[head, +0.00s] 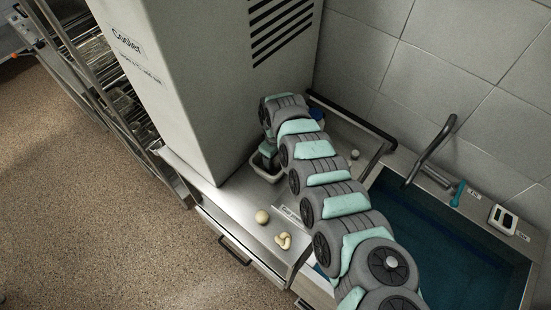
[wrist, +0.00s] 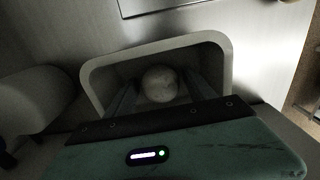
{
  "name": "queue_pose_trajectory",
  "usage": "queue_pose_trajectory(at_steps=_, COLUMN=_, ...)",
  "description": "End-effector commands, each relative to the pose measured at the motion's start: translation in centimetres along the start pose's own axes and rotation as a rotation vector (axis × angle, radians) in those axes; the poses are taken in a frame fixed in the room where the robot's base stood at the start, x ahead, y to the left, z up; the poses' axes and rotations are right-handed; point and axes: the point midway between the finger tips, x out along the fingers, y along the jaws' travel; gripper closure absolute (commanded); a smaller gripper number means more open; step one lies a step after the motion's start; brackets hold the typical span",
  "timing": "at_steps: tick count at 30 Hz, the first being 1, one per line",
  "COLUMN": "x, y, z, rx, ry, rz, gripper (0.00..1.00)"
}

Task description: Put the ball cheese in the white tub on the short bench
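The white tub (head: 264,173) stands on the short bench (head: 235,205) against the tall cooler cabinet. In the head view my gripper (head: 267,158) points down into the tub, and my arm hides part of it. In the wrist view the tub's rim (wrist: 155,50) frames a pale round ball cheese (wrist: 159,84). The ball is inside the tub's outline, between my two fingers. I cannot tell whether the fingers press on it or stand just apart, nor whether it rests on the tub floor.
A pale round piece (head: 262,217) and a yellowish knotted piece (head: 284,240) lie on the bench front. A sink (head: 440,245) with a tap (head: 432,148) is at the right. The cooler (head: 190,80) walls off the left. A wire rack (head: 100,80) stands beyond it.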

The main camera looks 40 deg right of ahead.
Motion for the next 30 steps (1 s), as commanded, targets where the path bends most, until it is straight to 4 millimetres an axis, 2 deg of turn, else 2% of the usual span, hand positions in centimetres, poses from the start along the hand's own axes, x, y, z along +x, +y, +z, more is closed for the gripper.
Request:
queue_pose_trajectory(at_steps=3, x=0.0, y=0.0, z=0.0, rx=0.0, ry=0.0, rz=0.0, gripper=0.28)
queue_pose_trajectory(at_steps=10, x=-0.1, y=0.0, z=0.0, rx=0.0, ry=0.0, rz=0.0, gripper=0.28)
queue_pose_trajectory(at_steps=14, x=-1.1, y=0.1, z=0.0, rx=0.001, ry=0.001, rz=0.001, gripper=0.28)
queue_pose_trajectory(at_steps=24, x=-8.0, y=0.2, z=0.0, rx=0.0, ry=0.002, rz=0.004, gripper=0.28)
queue_pose_trajectory(at_steps=30, x=-11.1, y=0.1, z=-0.1, rx=0.0, ry=0.003, rz=0.003, gripper=0.28)
